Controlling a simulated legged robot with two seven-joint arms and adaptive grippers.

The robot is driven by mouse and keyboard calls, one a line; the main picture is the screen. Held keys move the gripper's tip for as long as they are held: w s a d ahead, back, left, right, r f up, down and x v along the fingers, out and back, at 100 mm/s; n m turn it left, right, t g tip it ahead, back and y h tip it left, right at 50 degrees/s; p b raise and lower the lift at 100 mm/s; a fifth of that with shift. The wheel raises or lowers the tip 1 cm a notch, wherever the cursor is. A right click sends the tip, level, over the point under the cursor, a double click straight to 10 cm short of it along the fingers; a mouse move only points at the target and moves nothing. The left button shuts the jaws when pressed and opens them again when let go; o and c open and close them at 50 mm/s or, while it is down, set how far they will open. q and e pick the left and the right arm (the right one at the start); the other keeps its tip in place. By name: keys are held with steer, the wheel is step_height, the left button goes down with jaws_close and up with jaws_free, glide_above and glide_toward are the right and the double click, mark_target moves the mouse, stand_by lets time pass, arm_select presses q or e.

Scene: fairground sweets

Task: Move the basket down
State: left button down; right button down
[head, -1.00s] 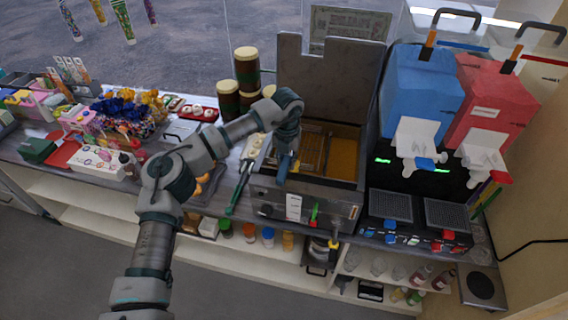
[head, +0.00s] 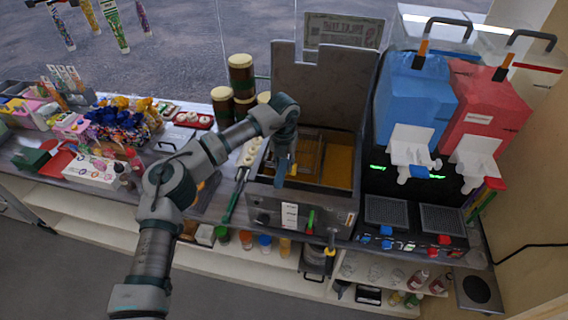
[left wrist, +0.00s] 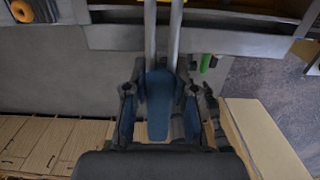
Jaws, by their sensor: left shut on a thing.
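The fryer (head: 262,196) stands on the counter with its tall back panel up. The basket (head: 308,152) is a metal frame at the left of the fryer's well, beside amber oil (head: 338,166). My left gripper (head: 284,150) is above the fryer's front left part, pointing down. It is shut on the basket's blue handle (head: 280,168). In the left wrist view, the blue handle (left wrist: 158,105) lies between the fingers, and two metal rods (left wrist: 163,35) run from it towards the fryer. My gripper hides part of the basket; its exact depth in the well is unclear. My right gripper is not in view.
A blue slush machine (head: 415,95) and a red one (head: 492,110) stand right of the fryer. Green-handled tongs (head: 236,195) lie on its left. Brown canisters (head: 241,75) stand behind left. Sweets and a white box (head: 95,168) crowd the counter's left.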

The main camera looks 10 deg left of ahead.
arm_select(q)
steer(key=shift+f+b, duration=2.35)
steer(key=shift+f, duration=1.85)
steer(key=c, duration=0.9)
jaws_free()
steer(key=shift+o, duration=0.2)
step_height(320, 180, up, 12)
steer(key=shift+s, duration=0.15)
